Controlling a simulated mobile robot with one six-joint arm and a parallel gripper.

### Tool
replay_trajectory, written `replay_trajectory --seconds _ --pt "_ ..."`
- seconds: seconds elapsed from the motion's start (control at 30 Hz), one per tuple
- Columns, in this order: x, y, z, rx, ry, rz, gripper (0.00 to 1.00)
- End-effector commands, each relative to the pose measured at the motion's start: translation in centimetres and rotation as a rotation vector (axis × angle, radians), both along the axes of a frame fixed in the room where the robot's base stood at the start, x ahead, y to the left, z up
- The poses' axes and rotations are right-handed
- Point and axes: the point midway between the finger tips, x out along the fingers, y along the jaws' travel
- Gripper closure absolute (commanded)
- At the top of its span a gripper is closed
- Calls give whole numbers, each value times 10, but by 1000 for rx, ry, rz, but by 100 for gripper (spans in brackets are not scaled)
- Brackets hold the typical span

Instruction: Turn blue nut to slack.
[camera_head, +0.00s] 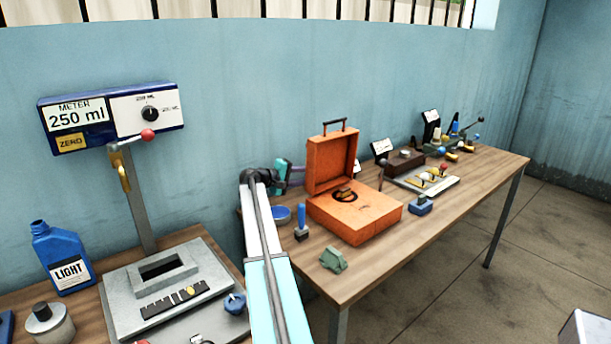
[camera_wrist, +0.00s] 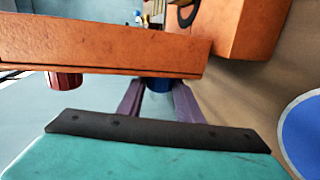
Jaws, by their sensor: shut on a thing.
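The blue nut (camera_wrist: 158,84) shows in the wrist view as a short blue cylinder against the edge of an orange panel (camera_wrist: 110,45) of the case. My gripper (camera_wrist: 159,98) has its two purple fingers on either side of the blue nut, shut on it. The panel hides part of the nut. A red nut (camera_wrist: 65,81) sits on the same panel to the left, apart from my fingers. In the head view my gripper (camera_head: 296,174) is just left of the raised lid of the orange case (camera_head: 365,216); the nuts are hidden there.
A blue dish (camera_head: 281,215) stands left of the case and also shows in the wrist view (camera_wrist: 303,128). A blue-handled tool (camera_head: 301,220), a green block (camera_head: 333,260) and a blue block (camera_head: 420,204) stand around the case. The table's front right is clear.

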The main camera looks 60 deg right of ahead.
Motion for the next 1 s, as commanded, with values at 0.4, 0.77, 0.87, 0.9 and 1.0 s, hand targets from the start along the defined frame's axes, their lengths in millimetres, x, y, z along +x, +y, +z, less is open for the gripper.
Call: replay_trajectory --seconds 0.4,0.77,0.87,0.9,1.0 --pt "-1 -2 8 231 -79 16 90" --pt "-2 -3 6 337 -113 24 90" --pt "-2 -3 5 344 -116 24 90" --pt "-3 -3 5 346 -116 25 90" --pt "-3 -3 5 347 -116 25 90"
